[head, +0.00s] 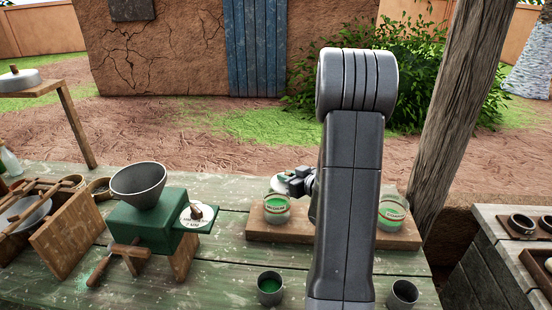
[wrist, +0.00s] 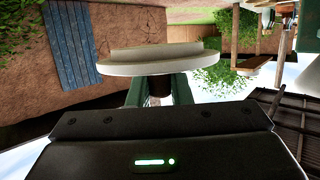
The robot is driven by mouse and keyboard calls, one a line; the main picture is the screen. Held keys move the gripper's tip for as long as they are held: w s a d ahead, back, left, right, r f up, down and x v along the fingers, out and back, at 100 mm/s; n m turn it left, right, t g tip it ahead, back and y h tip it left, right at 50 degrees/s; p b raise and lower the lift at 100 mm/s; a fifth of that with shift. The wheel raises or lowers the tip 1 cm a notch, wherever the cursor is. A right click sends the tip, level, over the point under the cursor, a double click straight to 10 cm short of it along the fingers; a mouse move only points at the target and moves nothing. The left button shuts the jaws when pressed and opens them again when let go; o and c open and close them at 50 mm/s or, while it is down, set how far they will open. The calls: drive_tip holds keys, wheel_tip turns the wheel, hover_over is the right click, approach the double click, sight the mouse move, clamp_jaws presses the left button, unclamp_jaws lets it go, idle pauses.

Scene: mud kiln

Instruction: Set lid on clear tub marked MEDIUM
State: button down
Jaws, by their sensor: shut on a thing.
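The clear tub marked MEDIUM (head: 276,208) stands on a wooden board, with green material in it. My gripper (head: 292,184) is just above and to the right of that tub in the head view. It is shut on a pale round lid (head: 279,183), which shows partly behind the gripper, close above the tub's rim. In the wrist view the lid (wrist: 150,60) is a wide white disc at the ends of the green fingers (wrist: 158,90). The grasped part of the lid is hidden. I cannot tell whether the lid touches the tub.
Another labelled clear tub (head: 393,212) with green contents stands on the right of the board (head: 260,234). A green mill with a grey funnel (head: 138,178) stands left, with a white knobbed disc (head: 198,215) beside it. Grey cups (head: 270,288) (head: 403,293) stand in front. My arm hides the board's middle.

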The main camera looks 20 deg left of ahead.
sight(277, 186)
drive_tip(key=a, duration=0.1)
drive_tip(key=w+a, duration=0.1)
drive_tip(key=a, duration=0.1)
drive_tip(key=shift+w+a+r+g+p, duration=0.2)
drive_tip(key=shift+r+g+p, duration=0.1)
drive_tip(key=shift+r+p, duration=0.1)
drive_tip(key=shift+w+a+f, duration=0.15)
drive_tip(key=shift+w+a, duration=0.05)
drive_tip(key=shift+a, duration=0.2)
drive_tip(key=shift+f+b, duration=2.25)
drive_tip(key=shift+f, duration=1.05)
drive_tip(key=shift+f+b, duration=0.5)
drive_tip(key=shift+f, duration=0.05)
drive_tip(key=c, duration=1.2)
unclamp_jaws()
drive_tip(key=shift+c, duration=0.2)
drive_tip(key=shift+d, duration=0.15)
drive_tip(key=b+v, duration=0.1)
drive_tip(key=v, duration=1.2)
drive_tip(key=shift+s+d, duration=0.2)
drive_tip(key=shift+d, duration=0.1)
